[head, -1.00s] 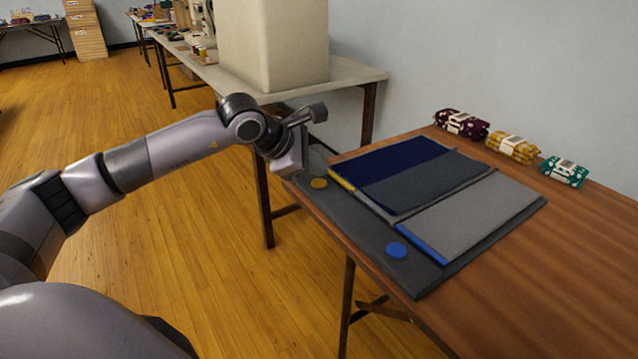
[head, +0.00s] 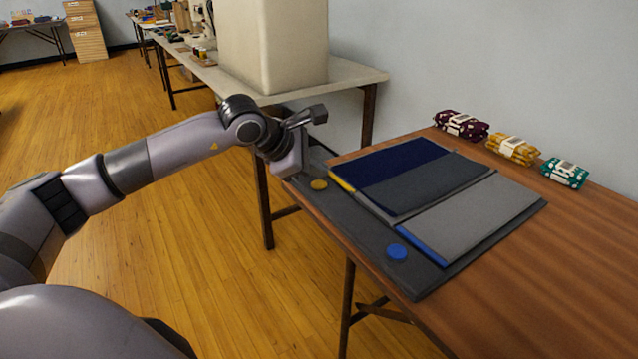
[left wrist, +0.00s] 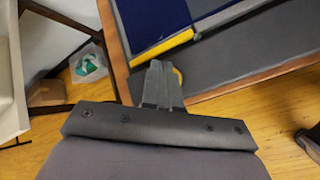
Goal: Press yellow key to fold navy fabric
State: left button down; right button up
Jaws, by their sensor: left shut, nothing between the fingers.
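The yellow key (head: 319,184) is a round disc on the dark grey folding board (head: 370,238), near its left corner. In the left wrist view the yellow key (left wrist: 178,74) shows only as a sliver behind the fingers. The navy fabric (head: 402,160) lies flat on the upper panel, whose left edge has a yellow strip; it also shows in the left wrist view (left wrist: 155,22). My left gripper (left wrist: 160,70) is shut and empty, pointing at the yellow key. I cannot tell whether the fingertips touch it. My right gripper is not in view.
A blue key (head: 397,252) sits nearer on the board, by a light grey panel (head: 470,217) with a blue strip. Maroon (head: 461,124), mustard (head: 513,148) and teal (head: 565,172) fabric bundles lie along the back. A pale table (head: 350,74) with a large beige block (head: 272,45) stands behind.

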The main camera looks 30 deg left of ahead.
pick_arm(q)
jog(key=shift+f, duration=0.1)
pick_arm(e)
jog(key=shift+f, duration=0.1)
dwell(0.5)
pick_arm(q)
jog(key=shift+f+b, duration=0.35)
jog(key=shift+b, duration=0.2)
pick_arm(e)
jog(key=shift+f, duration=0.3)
